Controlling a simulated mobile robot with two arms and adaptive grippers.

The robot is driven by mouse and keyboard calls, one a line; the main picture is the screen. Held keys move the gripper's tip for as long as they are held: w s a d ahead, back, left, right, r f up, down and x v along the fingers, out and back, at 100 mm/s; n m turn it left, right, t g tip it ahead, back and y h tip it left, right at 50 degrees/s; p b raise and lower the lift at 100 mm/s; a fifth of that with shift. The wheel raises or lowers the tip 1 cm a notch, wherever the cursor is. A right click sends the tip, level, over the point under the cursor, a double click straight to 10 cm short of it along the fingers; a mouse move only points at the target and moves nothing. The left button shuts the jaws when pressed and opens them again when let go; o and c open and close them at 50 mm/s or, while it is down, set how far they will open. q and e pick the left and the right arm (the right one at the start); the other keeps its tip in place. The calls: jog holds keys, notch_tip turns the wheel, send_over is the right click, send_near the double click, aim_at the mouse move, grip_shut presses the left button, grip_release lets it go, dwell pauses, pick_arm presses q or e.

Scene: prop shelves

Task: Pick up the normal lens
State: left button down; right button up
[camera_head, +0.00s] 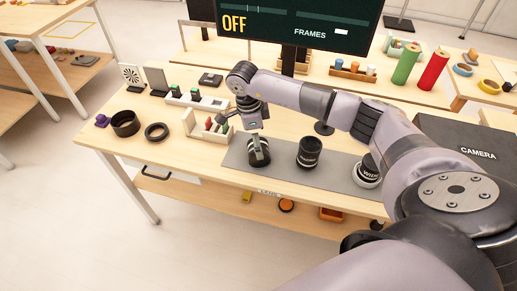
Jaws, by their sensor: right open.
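Three lenses stand in a row on a grey mat (283,158) on the table. The left one (258,152) is dark with a paler grey upper part. The middle one (309,153) is black with faint pale markings. The right one (367,172) has a white band with lettering that seems to read "WIDE". I cannot tell from the lettering which is the normal lens. My right gripper (249,120) is open, pointing down just above and slightly left of the left lens; no lens is visibly held. My left gripper is not in view.
A light wooden holder (207,128) with coloured pieces stands left of the mat. Black rings (125,123) lie farther left. A black "CAMERA" case (465,145) is at the right, near my arm. A screen (300,25) stands behind the table.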

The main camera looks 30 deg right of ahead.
jog(key=shift+s+d+f+p, duration=0.15)
jog(key=shift+f+p, duration=0.15)
jog(key=shift+f, duration=1.45)
jog(key=shift+r, duration=0.1)
jog(key=c, duration=1.8)
